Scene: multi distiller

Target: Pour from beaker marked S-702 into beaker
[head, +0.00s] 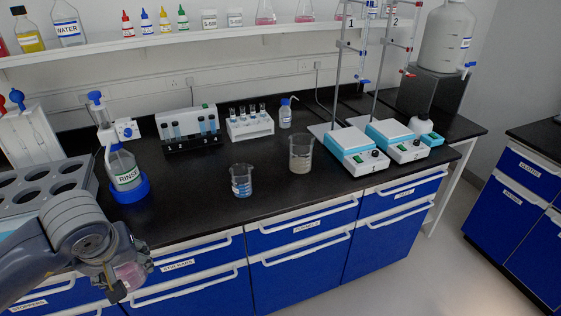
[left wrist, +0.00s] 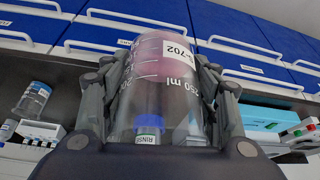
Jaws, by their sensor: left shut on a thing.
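My left gripper (head: 128,272) is shut on a clear beaker with pink liquid (head: 130,275), low at the front left, in front of the drawers. My right gripper is not in view.
Two hotplates (head: 356,150) with burette stands are at the right. Test tube racks (head: 250,124) line the back.

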